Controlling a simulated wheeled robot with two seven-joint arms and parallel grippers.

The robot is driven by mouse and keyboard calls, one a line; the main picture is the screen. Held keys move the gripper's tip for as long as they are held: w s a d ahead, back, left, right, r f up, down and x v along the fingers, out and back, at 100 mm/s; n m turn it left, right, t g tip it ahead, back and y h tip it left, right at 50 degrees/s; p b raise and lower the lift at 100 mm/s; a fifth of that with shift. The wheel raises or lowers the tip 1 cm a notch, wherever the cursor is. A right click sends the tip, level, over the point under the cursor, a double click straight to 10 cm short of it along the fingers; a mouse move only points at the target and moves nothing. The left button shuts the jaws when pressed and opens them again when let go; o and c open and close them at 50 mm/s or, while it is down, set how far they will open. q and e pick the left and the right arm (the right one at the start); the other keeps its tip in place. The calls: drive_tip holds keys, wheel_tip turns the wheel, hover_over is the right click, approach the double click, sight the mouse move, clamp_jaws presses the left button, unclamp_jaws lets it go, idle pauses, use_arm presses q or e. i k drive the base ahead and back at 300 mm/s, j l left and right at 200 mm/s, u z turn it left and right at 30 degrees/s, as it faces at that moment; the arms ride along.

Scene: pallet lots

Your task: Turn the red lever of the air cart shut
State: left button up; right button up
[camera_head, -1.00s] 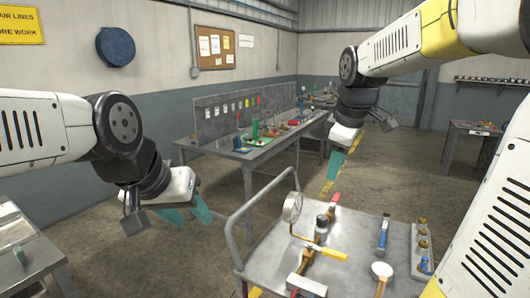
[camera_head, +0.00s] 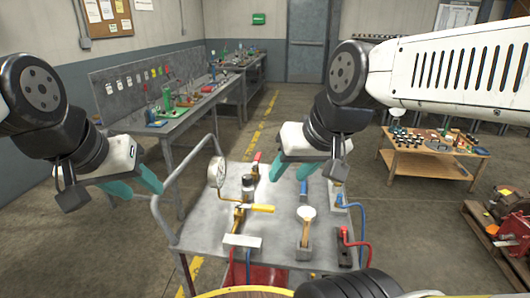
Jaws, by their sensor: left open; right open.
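The air cart (camera_head: 285,215) is a grey metal trolley in the lower middle of the head view. Brass pipework on it carries a round gauge (camera_head: 217,172), a yellow lever (camera_head: 262,208) lying across to the right, and a small red lever (camera_head: 257,157) standing up at the back. My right gripper (camera_head: 292,171) is open and empty, just right of the red lever in the picture; I cannot tell the gap in depth. My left gripper (camera_head: 147,193) is open and empty, left of the cart's rail, apart from the pipework.
A tube rail (camera_head: 158,225) edges the cart's left side. A white-topped brush (camera_head: 306,213) in a holder and a red fitting with a red hose (camera_head: 345,237) are on the cart. A workbench (camera_head: 180,120) stands behind left, a wooden table (camera_head: 425,163) right, and a loaded pallet (camera_head: 485,235) far right.

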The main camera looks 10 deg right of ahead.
sight(257, 157)
drive_tip(key=z, duration=0.35)
drive_tip(key=i+u, duration=0.15)
drive_tip(key=u, duration=0.3)
drive_tip(key=i+l+u, duration=0.1)
drive_tip(key=u, duration=0.35)
drive_tip(key=i+l+u, duration=0.1)
drive_tip(key=u, duration=0.4)
